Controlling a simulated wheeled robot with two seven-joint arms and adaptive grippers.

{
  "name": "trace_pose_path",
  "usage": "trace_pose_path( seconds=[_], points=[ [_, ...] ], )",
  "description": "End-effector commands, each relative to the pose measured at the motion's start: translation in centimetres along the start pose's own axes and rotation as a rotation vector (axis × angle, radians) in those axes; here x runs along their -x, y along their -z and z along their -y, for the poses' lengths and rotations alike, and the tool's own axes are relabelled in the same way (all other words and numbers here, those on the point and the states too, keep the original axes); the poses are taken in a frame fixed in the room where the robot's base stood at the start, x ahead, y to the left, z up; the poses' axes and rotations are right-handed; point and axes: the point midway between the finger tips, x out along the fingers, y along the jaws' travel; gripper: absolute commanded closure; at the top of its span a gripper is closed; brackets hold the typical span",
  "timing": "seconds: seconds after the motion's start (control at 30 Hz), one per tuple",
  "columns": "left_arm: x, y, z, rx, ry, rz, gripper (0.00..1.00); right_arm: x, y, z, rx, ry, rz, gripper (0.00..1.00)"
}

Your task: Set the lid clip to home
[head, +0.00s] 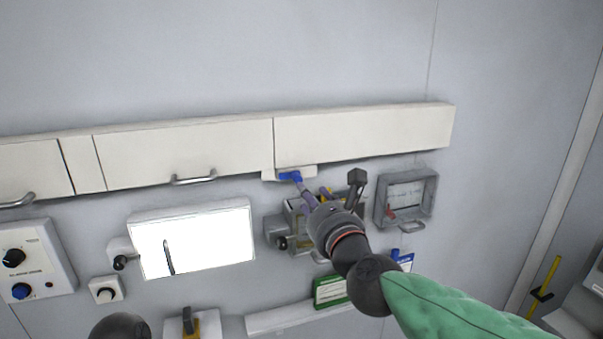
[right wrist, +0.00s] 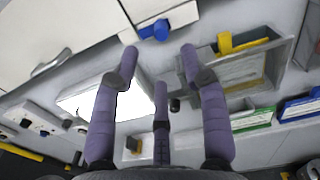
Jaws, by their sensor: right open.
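A small blue clip-like part (head: 290,176) sits on a white block (head: 271,174) under the cabinet's lower edge; it looks like the lid clip, though no label shows. It is also in the right wrist view (right wrist: 155,30), just beyond the fingertips. My right gripper (head: 302,192) reaches up to it from the lower right. In the right wrist view my right gripper (right wrist: 158,54) has its purple fingers spread, with nothing between them. The blue part lies ahead of the gap, and I cannot tell whether a finger touches it.
A long white cabinet (head: 362,132) runs above. A lit white panel (head: 193,240) is at left. A grey open box with yellow parts stands behind my right arm, and another grey box (head: 407,198) is to its right. A green-labelled holder (head: 330,291) is below.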

Motion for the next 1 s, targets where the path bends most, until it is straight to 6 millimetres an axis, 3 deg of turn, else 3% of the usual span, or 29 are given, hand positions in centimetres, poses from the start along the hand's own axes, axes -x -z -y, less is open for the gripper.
trace_pose_path(
  seconds=[0.5,0.7,1.0],
  points=[
    [1.5,0.0,-0.6,0.000,0.000,0.000,0.60,-8.1,0.0,0.1,0.005,0.001,-0.002,0.55],
    [1.8,0.0,-0.6,0.000,0.000,-0.001,0.60,-9.4,0.1,0.1,0.005,0.001,-0.002,0.55],
    [1.8,0.0,-0.6,0.000,0.000,-0.001,0.60,-9.6,0.1,0.1,0.005,0.001,-0.001,0.55]
  ],
)
